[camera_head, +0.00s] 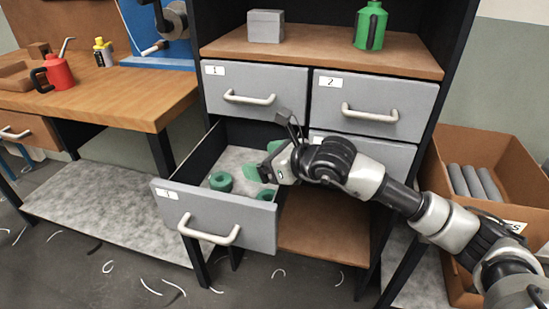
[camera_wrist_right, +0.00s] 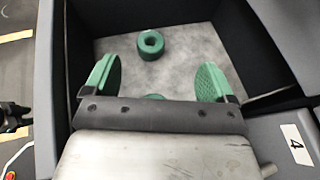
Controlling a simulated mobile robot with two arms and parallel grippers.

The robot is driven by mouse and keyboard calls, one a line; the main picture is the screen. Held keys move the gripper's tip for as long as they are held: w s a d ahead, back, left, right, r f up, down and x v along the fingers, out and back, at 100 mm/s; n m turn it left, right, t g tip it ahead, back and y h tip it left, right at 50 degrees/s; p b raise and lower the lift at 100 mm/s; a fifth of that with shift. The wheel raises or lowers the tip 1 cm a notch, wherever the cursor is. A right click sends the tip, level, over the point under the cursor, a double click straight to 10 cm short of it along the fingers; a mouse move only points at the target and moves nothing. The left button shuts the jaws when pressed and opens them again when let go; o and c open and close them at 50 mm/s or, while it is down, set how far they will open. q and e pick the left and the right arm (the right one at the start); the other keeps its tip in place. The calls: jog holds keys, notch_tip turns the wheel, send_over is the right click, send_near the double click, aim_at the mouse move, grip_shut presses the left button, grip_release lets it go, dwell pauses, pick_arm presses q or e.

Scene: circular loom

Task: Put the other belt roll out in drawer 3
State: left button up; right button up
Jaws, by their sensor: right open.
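Drawer 3 (camera_head: 205,212) is pulled open, with a grey floor inside. A green belt roll (camera_head: 221,181) lies in it with its hole facing up; it also shows in the wrist view (camera_wrist_right: 151,44). A second green roll (camera_head: 266,195) lies nearer the drawer front, partly hidden by the front panel. In the wrist view only a sliver of green (camera_wrist_right: 153,97) shows above my gripper's body. My right gripper (camera_head: 262,161) is over the drawer, its green-padded fingers spread wide (camera_wrist_right: 158,78) with nothing between them. My left gripper is not seen.
Drawers 1 (camera_head: 238,92) and 2 (camera_head: 372,103) are shut above. A cardboard box (camera_head: 475,145) with grey rolls stands at the right. A wooden workbench (camera_head: 125,100) with a red can (camera_head: 58,72) is at the left. White scraps lie on the floor.

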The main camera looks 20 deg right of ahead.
pick_arm(q)
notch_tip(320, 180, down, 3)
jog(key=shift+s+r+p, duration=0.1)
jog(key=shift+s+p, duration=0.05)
jog(key=shift+p, duration=0.2)
pick_arm(e)
jog(key=r+v, duration=0.1)
jog(key=v, duration=1.1)
jog(key=shift+r, duration=0.2)
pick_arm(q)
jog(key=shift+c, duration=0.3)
